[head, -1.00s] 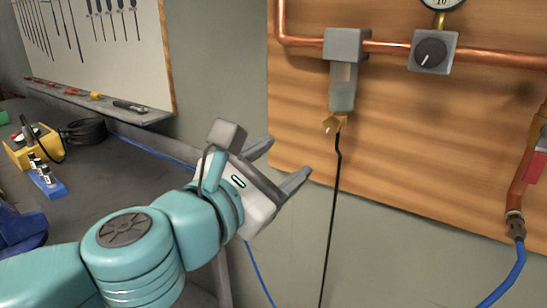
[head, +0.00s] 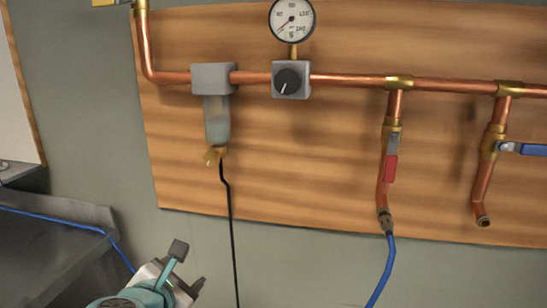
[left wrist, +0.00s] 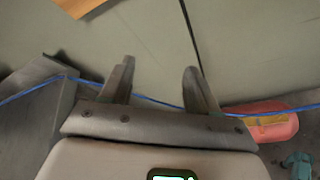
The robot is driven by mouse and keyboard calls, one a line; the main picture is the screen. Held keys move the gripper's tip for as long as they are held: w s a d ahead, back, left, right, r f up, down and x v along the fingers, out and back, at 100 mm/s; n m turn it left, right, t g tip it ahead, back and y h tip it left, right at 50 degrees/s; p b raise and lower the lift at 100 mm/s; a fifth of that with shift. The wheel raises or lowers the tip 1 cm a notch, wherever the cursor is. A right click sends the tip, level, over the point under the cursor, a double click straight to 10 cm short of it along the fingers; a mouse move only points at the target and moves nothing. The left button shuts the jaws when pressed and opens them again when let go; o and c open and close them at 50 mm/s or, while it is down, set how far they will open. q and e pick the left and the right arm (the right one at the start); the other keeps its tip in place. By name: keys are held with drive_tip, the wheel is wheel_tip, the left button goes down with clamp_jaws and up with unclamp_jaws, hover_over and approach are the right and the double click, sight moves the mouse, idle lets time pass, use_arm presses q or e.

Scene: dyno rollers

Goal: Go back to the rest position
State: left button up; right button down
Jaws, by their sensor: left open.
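My left gripper (head: 188,285) shows at the bottom left of the head view, low in front of the green-grey wall and below the wooden board. In the left wrist view its two fingers (left wrist: 157,88) stand apart with nothing between them. The gripper is open and empty, and touches nothing that I can see. My right gripper is not in view.
A wooden board (head: 320,150) carries copper pipe (head: 350,81), a gauge (head: 292,20), a filter (head: 217,120) and valves with red (head: 391,168) and blue (head: 533,149) handles. A black tube and blue hoses hang or run below. A workbench (head: 50,225) is at left. A red object (left wrist: 262,122) lies low.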

use_arm(q)
drive_tip(key=s+f+m+g, duration=0.3)
drive_tip(key=f, duration=0.9)
drive_tip(key=s+a+f+m+g, duration=0.1)
drive_tip(key=s+f+m+g, duration=0.15)
drive_tip(key=f, duration=0.85)
drive_tip(key=s+f+m+g, duration=0.2)
drive_tip(key=f+m+g, duration=0.15)
drive_tip(key=f, duration=0.85)
drive_tip(key=s+d+f+m+g+h, duration=0.1)
drive_tip(key=s+d+f+m+g, duration=0.1)
drive_tip(key=s+f+m, duration=0.4)
drive_tip(key=s+d+f+m+g+h, duration=0.1)
drive_tip(key=s+d+f+m+h, duration=0.25)
drive_tip(key=s, duration=0.55)
wheel_tip(320, 180, up, 13)
drive_tip(key=d+m+y+p, duration=0.1)
drive_tip(key=m+p, duration=0.6)
drive_tip(key=p, duration=0.6)
drive_tip(key=shift+s+r+g, duration=0.2)
drive_tip(key=shift+s+g, duration=0.1)
drive_tip(key=shift+s, duration=0.05)
